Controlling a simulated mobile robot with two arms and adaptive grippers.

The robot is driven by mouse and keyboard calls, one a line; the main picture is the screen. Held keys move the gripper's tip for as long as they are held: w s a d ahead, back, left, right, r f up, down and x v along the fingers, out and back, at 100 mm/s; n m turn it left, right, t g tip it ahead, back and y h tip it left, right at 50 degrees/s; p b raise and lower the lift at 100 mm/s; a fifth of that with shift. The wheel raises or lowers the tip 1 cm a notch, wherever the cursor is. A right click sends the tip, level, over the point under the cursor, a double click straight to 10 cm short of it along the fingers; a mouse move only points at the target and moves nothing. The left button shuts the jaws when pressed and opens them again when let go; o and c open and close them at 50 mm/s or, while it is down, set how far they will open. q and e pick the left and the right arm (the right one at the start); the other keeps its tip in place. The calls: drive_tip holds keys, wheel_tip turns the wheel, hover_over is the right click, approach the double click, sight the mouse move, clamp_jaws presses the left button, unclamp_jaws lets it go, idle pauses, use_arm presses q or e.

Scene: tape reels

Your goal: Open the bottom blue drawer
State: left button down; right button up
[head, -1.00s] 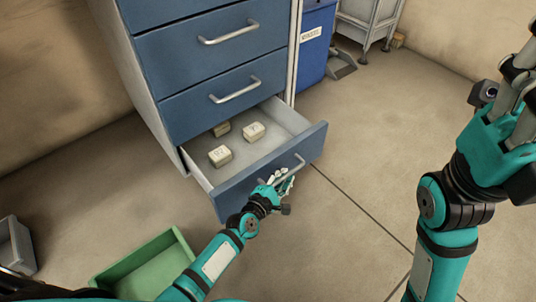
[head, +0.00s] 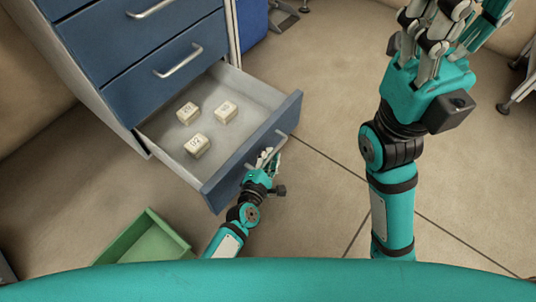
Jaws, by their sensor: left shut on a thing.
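The bottom blue drawer (head: 222,192) is pulled well out of the blue cabinet (head: 110,50). Several small pale boxes with printed tops sit inside it; three show, one of them the box (head: 197,145) nearest the drawer front. My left gripper (head: 267,158) is at the front of this drawer, shut on its metal bar handle (head: 274,145). The fingers hide part of the handle. My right gripper (head: 437,35) is raised to the right, away from the cabinet and pointing up the picture. Its fingers look spread apart, with nothing seen between them.
A green open bin (head: 145,245) stands on the floor left of my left arm. The drawers above, with a handle (head: 178,60), are closed. A blue container (head: 252,20) stands behind the cabinet's right side. The floor right of the drawer is clear.

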use_arm(q)
drive_tip(key=c, duration=1.3)
unclamp_jaws()
drive_tip(key=shift+c, duration=0.2)
drive_tip(key=v, duration=1.2)
